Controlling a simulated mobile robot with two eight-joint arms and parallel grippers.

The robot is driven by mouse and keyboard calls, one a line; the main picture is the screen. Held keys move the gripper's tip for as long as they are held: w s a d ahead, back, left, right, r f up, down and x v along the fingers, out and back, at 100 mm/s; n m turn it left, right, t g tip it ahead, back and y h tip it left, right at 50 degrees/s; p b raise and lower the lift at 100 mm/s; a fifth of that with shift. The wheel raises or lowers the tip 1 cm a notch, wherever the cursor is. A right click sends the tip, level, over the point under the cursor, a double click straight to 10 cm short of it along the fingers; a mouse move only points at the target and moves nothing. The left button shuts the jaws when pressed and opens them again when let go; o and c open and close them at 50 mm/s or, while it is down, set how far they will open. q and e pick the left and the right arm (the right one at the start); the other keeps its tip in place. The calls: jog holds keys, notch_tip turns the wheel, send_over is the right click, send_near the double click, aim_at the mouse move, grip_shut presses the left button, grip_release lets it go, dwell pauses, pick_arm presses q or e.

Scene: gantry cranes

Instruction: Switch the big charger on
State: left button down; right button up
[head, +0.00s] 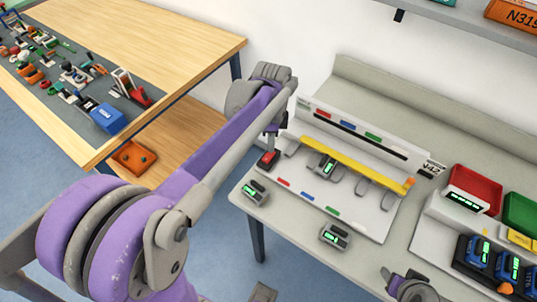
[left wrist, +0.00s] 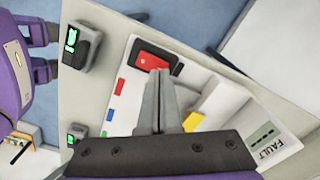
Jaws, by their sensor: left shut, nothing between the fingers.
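The big charger (head: 372,222) is a long pale unit on the grey bench, with a yellow bar (head: 352,160) across several slots. One grey device with a green display (head: 326,166) sits in a slot; other slots look empty. A red switch (head: 268,158) on a dark base is at its left end; it also shows in the left wrist view (left wrist: 152,63). My left gripper (head: 272,138) is shut and empty, pointing down at the switch. In the left wrist view its fingertips (left wrist: 159,73) overlap the switch's near edge; contact cannot be told.
Grey devices with green displays (head: 255,192) (head: 336,236) lie on the bench in front of the charger. Blue devices (head: 480,258) and red and green bins (head: 474,187) are at right. A cluttered wooden table (head: 190,45) stands left.

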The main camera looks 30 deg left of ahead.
pick_arm(q)
jog(key=shift+f+b, duration=0.5)
jog(key=shift+f, duration=0.4)
pick_arm(e)
jog(key=shift+s+f, duration=0.15)
jog(key=shift+f, duration=0.5)
pick_arm(q)
jog(key=shift+r+p, duration=2.2)
jog(key=shift+r, duration=1.4)
pick_arm(e)
jog(key=shift+w+r, duration=0.25)
jog(key=shift+r, duration=0.7)
jog(key=shift+w+r, duration=0.3)
jog(key=shift+r, duration=0.6)
jog(key=shift+w+r, duration=0.25)
jog(key=shift+r, duration=0.7)
pick_arm(q)
jog(key=shift+f, duration=0.1)
jog(key=shift+s, duration=0.1)
